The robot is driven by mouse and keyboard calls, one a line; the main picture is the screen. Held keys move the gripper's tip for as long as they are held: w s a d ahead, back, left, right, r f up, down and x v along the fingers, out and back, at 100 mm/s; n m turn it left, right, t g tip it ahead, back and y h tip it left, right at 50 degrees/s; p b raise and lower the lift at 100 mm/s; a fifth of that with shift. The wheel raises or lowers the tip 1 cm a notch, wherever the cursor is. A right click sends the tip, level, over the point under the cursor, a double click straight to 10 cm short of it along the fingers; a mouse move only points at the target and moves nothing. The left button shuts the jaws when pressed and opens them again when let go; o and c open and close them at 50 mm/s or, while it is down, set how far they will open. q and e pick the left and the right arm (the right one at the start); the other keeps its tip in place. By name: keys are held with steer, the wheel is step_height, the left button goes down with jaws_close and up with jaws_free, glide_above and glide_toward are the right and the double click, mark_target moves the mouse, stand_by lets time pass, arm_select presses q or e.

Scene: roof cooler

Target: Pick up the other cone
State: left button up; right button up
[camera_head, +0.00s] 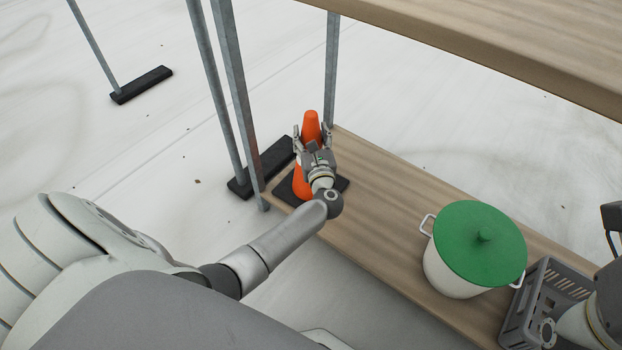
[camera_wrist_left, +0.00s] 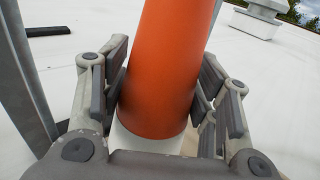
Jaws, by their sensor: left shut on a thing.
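An orange cone (camera_head: 311,127) with a black base (camera_head: 285,189) stands upright at the far left end of the wooden lower shelf. My left gripper (camera_head: 311,140) is shut on the cone, with its fingers around the upper part. In the left wrist view the orange cone (camera_wrist_left: 172,65) rises between the two fingers of the left gripper (camera_wrist_left: 165,100), and a white band shows below the orange. The wrist hides part of the cone's lower body in the head view. Part of my right arm shows at the lower right, but its fingers cannot be made out.
A white pot with a green lid (camera_head: 480,244) stands on the wooden shelf (camera_head: 385,215). A grey crate (camera_head: 545,293) is to its right. An upper shelf board (camera_head: 500,45) hangs over the back, and metal posts (camera_head: 236,95) rise beside the cone.

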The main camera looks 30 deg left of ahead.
arm_select(q)
jaws_close()
steer(key=shift+r, duration=0.2)
